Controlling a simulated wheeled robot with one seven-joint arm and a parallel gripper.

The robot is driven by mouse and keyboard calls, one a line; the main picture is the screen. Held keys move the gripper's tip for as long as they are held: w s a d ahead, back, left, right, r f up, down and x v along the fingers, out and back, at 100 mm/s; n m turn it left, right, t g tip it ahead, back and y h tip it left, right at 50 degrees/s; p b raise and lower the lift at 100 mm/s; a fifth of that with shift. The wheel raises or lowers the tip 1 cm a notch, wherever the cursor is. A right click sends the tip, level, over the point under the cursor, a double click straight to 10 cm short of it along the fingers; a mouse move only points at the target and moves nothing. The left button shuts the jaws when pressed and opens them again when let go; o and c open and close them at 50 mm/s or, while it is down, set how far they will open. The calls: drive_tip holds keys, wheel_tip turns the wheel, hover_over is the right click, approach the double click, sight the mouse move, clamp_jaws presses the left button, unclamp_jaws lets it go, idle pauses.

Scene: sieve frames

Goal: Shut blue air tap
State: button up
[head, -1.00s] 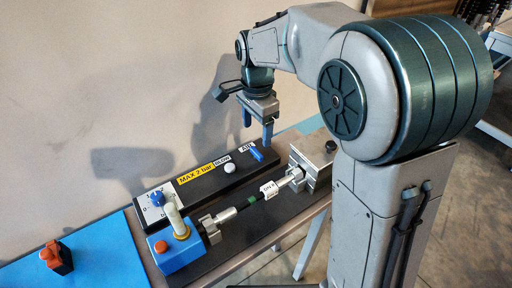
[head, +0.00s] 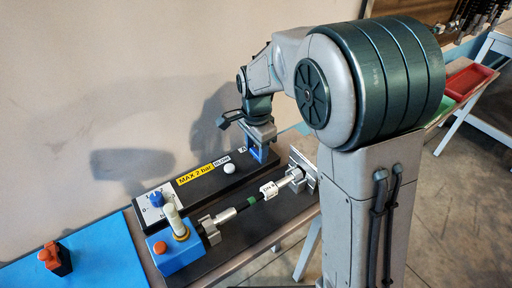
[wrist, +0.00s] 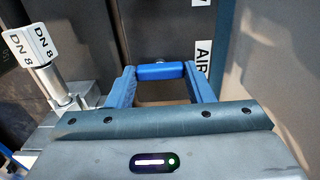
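The blue air tap (head: 257,154) sits at the far right end of the black panel, beside the AIR label. In the wrist view the tap's blue lever (wrist: 160,71) lies crosswise between my two blue fingertips. My gripper (wrist: 160,78) is open around the lever, one finger at each end; I cannot tell whether they touch it. In the head view my gripper (head: 262,150) is down at the tap and partly hides it and the label.
The black panel (head: 206,185) also carries a white knob (head: 229,167) and a blue dial (head: 157,199). In front lies a rod fixture with a DN 8 tag (wrist: 38,48), close left in the wrist view. A blue mat (head: 105,255) holds an orange-black item (head: 54,259).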

sight(256, 152)
drive_tip(key=shift+n, duration=0.4)
drive_tip(key=n, duration=0.8)
drive_tip(key=shift+n, duration=0.3)
drive_tip(key=n, duration=0.4)
drive_tip(key=shift+r, duration=0.1)
drive_tip(key=shift+n+p, duration=0.3)
drive_tip(key=shift+n, duration=1.9)
drive_tip(key=o, duration=1)
wheel_tip(256, 152, up, 14)
